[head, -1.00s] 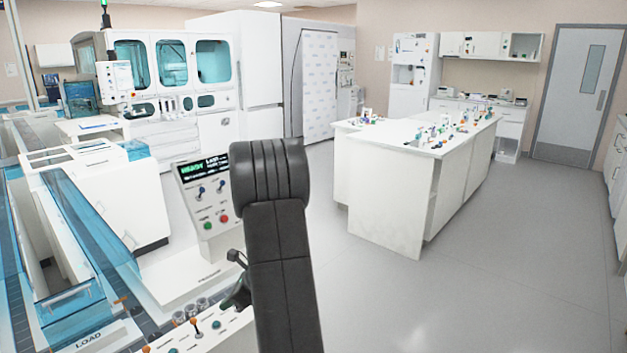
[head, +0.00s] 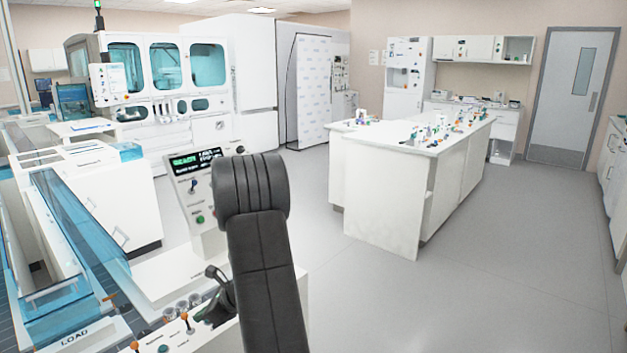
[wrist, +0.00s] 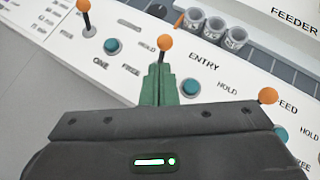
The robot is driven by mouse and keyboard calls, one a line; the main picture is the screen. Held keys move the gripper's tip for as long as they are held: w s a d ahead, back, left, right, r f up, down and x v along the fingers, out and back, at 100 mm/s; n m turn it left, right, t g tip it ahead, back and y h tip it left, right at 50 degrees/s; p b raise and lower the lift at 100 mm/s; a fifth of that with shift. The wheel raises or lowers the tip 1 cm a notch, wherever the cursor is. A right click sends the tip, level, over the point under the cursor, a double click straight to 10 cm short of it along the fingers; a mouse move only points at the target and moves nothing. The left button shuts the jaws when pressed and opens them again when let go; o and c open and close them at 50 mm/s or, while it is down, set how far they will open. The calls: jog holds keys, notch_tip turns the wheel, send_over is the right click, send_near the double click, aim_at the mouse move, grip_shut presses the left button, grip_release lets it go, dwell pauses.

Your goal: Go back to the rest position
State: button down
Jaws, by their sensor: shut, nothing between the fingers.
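My gripper (wrist: 160,72) shows in the wrist view as two green fingers pressed together, with nothing between them. Its tips are close to an orange-knobbed lever (wrist: 165,43) on the white control panel (wrist: 135,72); I cannot tell whether they touch it. In the head view my gripper is dark, small and partly hidden by my arm, low at the left above the panel's edge.
More orange-knobbed levers (wrist: 83,6) and teal buttons (wrist: 113,46) stand close around the fingers. Metal cups (wrist: 214,28) sit behind them. A READY console (head: 196,190) rises behind my arm. The floor (head: 480,270) to the right is clear; a white island bench (head: 385,200) stands beyond.

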jog(key=shift+s+d+f+n+t+y+b, duration=0.25)
jog(key=shift+f+y+b, duration=0.3)
jog(key=shift+b, duration=1.8)
jog(key=shift+s+f+n+t+y+b, duration=0.15)
jog(key=shift+f+t+y+b, duration=0.4)
jog(key=shift+b, duration=1.75)
jog(key=shift+f+b, duration=0.2)
jog(key=shift+b, duration=0.7)
jog(key=shift+s+d+f+y+b, duration=0.1)
jog(key=shift+y+b, duration=0.2)
jog(key=shift+b, duration=0.1)
jog(key=shift+s+f+b, duration=0.1)
jog(key=shift+b, duration=0.75)
jog(key=shift+d+t+y+b, duration=0.1)
jog(key=shift+t+y+b, duration=0.25)
jog(key=shift+b, duration=0.25)
jog(key=shift+s+d+b, duration=0.1)
jog(key=shift+b, duration=0.2)
